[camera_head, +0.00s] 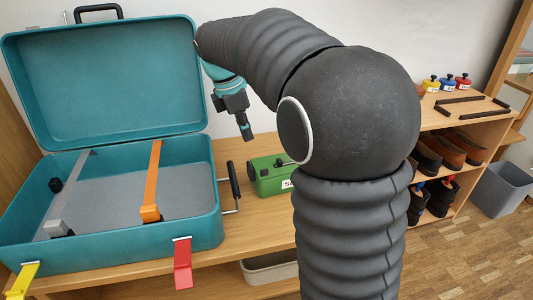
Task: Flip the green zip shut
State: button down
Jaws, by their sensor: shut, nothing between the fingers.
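I cannot make out a green zip in this view. A teal suitcase (213,225) stands open on a wooden bench, its lid (100,85) tilted up and back. A yellow latch (22,282) and a red latch (182,262) hang out from its front edge. A green box (266,178) with a dark top part and a partly hidden white label sits right of the suitcase; my arm covers its right side. My gripper (247,134) is shut and empty, pointing down above the bench between the suitcase lid and the green box, touching neither.
A shoe shelf (465,125) and a grey bin (500,190) stand at right.

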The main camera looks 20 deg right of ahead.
aim_at(271, 167)
jog(key=b+x, duration=0.2)
jog(key=x, duration=0.7)
jog(key=shift+f, duration=0.2)
jog(key=d, duration=0.3)
jog(key=shift+f, duration=0.3)
jog(key=shift+d, duration=0.65)
jog(key=shift+r, duration=0.1)
